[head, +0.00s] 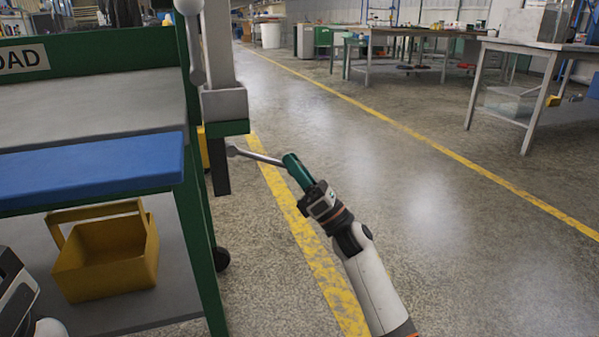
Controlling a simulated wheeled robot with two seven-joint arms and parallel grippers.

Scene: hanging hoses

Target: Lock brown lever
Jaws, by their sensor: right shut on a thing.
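A lever with a grey rod (262,157) sticks out to the right from a ball joint beside the cart's grey post and ends in a teal green handle (297,171). My right gripper (305,184) is shut on this handle, at the lower right end of the rod. The fingers are small and partly hidden by the handle. I see no clearly brown lever. A part of my left arm shows at the lower left edge, but its fingers are out of view.
A green-framed cart (195,210) fills the left, with a blue slab (90,172) on it and a yellow bin (108,258) on its lower shelf. Another grey rod (193,45) hangs above. The floor to the right is clear up to the workbenches (540,75).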

